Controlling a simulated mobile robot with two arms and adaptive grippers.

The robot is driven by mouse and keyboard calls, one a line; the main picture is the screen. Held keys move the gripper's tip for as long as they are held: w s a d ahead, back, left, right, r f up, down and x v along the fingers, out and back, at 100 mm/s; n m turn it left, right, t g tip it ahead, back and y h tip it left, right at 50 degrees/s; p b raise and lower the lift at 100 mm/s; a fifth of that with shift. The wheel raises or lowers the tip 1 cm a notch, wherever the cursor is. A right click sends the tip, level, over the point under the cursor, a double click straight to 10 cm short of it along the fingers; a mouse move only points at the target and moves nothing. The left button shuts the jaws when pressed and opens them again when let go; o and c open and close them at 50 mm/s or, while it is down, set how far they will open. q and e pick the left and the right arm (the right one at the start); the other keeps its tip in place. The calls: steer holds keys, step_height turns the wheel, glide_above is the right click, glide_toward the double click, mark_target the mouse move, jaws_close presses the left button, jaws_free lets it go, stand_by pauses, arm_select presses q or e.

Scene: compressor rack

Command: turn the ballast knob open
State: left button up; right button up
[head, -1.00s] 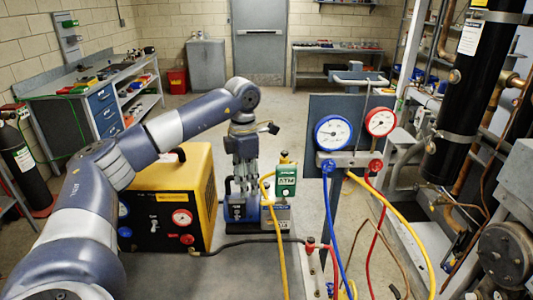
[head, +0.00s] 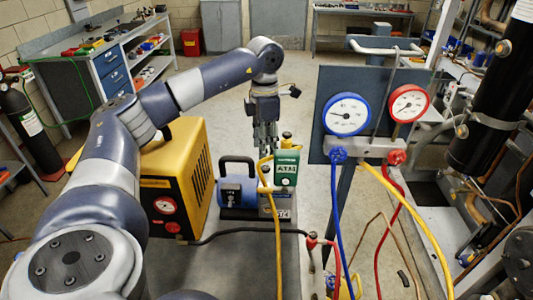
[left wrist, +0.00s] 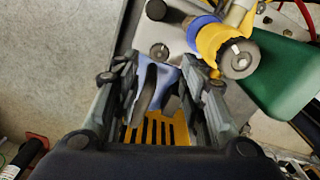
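My left gripper (head: 266,148) points down above the pump, just left of the green box. My right gripper is not in view.
The yellow machine (head: 170,180) stands left of the pump. A yellow hose (head: 278,245) runs down beside the green box. The gauge panel (head: 370,100) with blue, red and yellow hoses stands on the right. Open floor (head: 315,80) lies behind.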

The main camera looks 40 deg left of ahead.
mark_target(265, 167)
arm_select(q)
step_height(265, 167, down, 5)
steer(key=b, duration=0.3)
steer(key=shift+f+b, duration=0.2)
steer(key=shift+b, duration=0.1)
step_height(265, 167, down, 3)
steer(key=shift+w+r+b, duration=0.15)
steer(key=shift+b, duration=1.1)
steer(key=shift+r+m, duration=0.45)
steer(key=shift+m, duration=0.75)
steer(key=shift+r+m, duration=0.2)
steer(key=shift+m, duration=0.4)
steer(key=shift+m+p, duration=0.7)
steer(key=shift+m, duration=0.5)
steer(key=m+p, duration=0.1)
steer(key=m, duration=0.2)
steer(key=shift+f+m, duration=0.1)
steer(key=shift+m, duration=0.2)
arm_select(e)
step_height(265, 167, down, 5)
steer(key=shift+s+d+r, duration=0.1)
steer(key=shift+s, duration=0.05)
